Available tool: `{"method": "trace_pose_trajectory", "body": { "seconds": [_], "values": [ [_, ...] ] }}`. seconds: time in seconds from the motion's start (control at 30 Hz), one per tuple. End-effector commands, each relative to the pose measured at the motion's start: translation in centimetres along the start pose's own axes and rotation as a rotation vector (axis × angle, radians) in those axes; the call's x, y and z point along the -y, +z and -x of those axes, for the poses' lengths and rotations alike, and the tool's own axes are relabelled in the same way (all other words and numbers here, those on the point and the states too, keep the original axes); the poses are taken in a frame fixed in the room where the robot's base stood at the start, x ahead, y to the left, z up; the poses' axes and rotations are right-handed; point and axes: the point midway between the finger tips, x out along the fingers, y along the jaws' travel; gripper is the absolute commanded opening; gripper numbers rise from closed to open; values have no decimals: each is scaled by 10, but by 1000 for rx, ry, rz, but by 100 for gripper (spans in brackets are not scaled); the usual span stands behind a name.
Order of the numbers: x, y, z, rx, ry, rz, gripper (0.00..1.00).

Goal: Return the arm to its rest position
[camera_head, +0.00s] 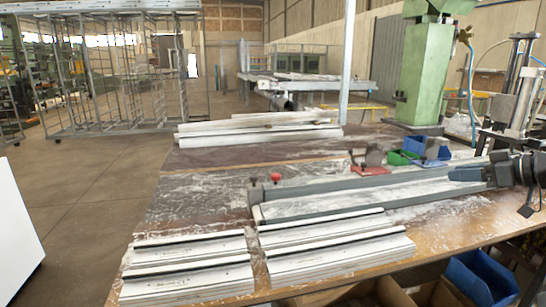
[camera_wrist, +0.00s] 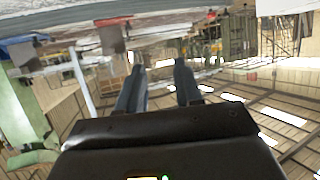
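My gripper (camera_head: 452,174) reaches in from the right edge in the head view, with its fingers pointing left. It is over or just beside the right part of the long grey clamp fixture (camera_head: 350,190); whether it touches the fixture I cannot tell. In the wrist view its two fingers (camera_wrist: 159,66) stand apart with nothing between them. The wrist picture looks upside down, with the bench at the top. Most of my arm is out of view.
White profiles (camera_head: 190,270) lie in stacks on the bench front, with more profiles (camera_head: 260,130) at the back. Red-knobbed clamps (camera_head: 275,178), a green bin (camera_head: 402,157), a blue bin (camera_head: 437,149) and a green machine column (camera_head: 424,75) stand nearby. Open floor (camera_head: 80,190) lies left.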

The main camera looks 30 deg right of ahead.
Motion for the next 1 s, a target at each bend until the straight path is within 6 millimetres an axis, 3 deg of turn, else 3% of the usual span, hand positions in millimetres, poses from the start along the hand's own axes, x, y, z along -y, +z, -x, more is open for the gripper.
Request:
{"method": "trace_pose_trajectory", "body": {
  "seconds": [0.37,0.57,0.8,1.0],
  "values": [
    [33,47,-46,13,36,-80,35],
    [68,92,-81,30,72,-145,35],
    [150,176,-125,66,148,-236,35],
    [226,243,-134,90,215,-276,35]
  ]
}}
